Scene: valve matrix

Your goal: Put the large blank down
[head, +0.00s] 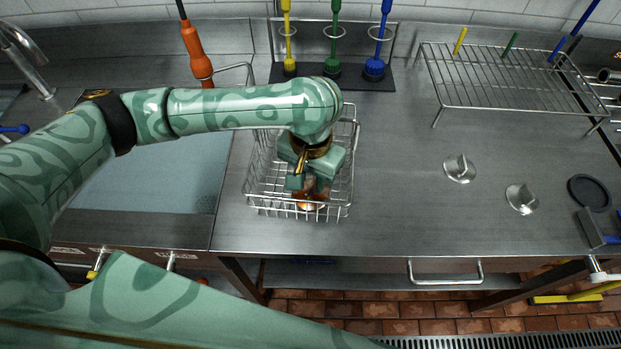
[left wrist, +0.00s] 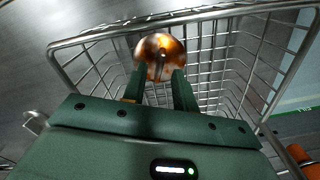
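A shiny copper-coloured round piece with a raised grip, apparently the large blank (head: 310,201), lies low inside the wire basket (head: 257,187), near its front. In the left wrist view the blank (left wrist: 160,58) shows just beyond my fingertips. My left gripper (head: 308,186) points down into the basket above the blank. In the left wrist view the left gripper's fingers (left wrist: 161,80) stand apart, with a visible gap on either side of the grip. Whether a finger touches the blank cannot be told. The right gripper is not in view.
Two silver finned discs (head: 459,168) (head: 521,198) and a black disc (head: 589,193) lie on the steel counter (head: 400,190) at right. A wire rack (head: 510,85) stands behind them. Colored brushes (head: 333,60) stand at the back. The counter just right of the basket is clear.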

